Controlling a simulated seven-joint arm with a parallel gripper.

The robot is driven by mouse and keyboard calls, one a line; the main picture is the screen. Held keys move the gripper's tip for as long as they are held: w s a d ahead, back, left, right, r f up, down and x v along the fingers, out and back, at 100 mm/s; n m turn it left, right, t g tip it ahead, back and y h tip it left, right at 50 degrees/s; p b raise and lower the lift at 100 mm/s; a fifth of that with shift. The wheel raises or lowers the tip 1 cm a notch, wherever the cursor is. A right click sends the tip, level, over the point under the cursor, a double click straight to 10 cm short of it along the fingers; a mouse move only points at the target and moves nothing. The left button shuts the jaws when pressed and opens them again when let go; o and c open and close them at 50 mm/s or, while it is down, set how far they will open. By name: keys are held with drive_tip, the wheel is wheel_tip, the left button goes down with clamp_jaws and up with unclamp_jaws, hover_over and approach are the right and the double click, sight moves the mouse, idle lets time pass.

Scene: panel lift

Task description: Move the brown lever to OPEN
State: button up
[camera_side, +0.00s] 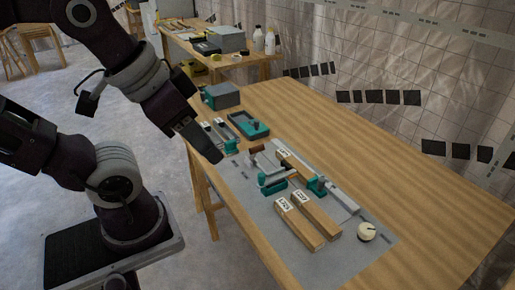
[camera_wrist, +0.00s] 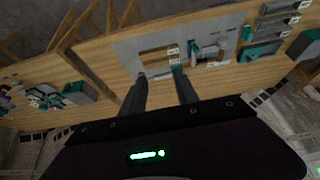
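A small dark brown block (camera_side: 257,149), which looks like the brown lever's handle, sits at the back of the grey panel (camera_side: 350,265) in the side view. Its OPEN marking is too small to read. My gripper (camera_side: 214,156) hangs above the table's left edge, to the left of the brown block and apart from it. In the wrist view my gripper's two fingers (camera_wrist: 160,73) are spread, with nothing held between them. The panel (camera_wrist: 125,50) shows beyond the fingertips there; I cannot clearly pick out the lever in that view.
Labelled wooden bars (camera_side: 298,224), a teal-and-grey clamp (camera_side: 272,180), a long grey rail (camera_side: 340,198) and a cream knob (camera_side: 366,231) occupy the panel. A teal tray (camera_side: 248,125) and a grey-teal box (camera_side: 221,96) stand behind. The table's right side is clear.

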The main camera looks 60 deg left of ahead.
drive_tip(key=shift+o, duration=0.6)
drive_tip(key=o, duration=0.5)
drive_tip(key=w+a+n, duration=0.1)
drive_tip(key=w, duration=0.2)
drive_tip(key=w+a+n+g, duration=0.1)
drive_tip(key=w+n, duration=0.1)
drive_tip(key=w, duration=0.1)
drive_tip(key=w+a+n, duration=0.1)
drive_tip(key=w, duration=0.2)
drive_tip(key=shift+a+r+n+g, duration=0.1)
drive_tip(key=shift+r+n+g, duration=0.05)
drive_tip(key=shift+n+g, duration=0.2)
drive_tip(key=n+g, duration=0.4)
drive_tip(key=n, duration=0.8)
hover_over(257, 150)
drive_tip(key=d, duration=0.1)
wheel_tip(257, 150, down, 19)
drive_tip(key=f, duration=0.1)
drive_tip(key=a+f+n, duration=0.1)
drive_tip(key=f, duration=0.1)
drive_tip(key=shift+w+a+f, duration=0.1)
drive_tip(key=shift+w+a, duration=0.15)
drive_tip(key=shift+a, duration=0.1)
wheel_tip(257, 150, down, 6)
drive_tip(key=shift+r, duration=0.1)
drive_tip(key=shift+f, duration=0.55)
clamp_jaws()
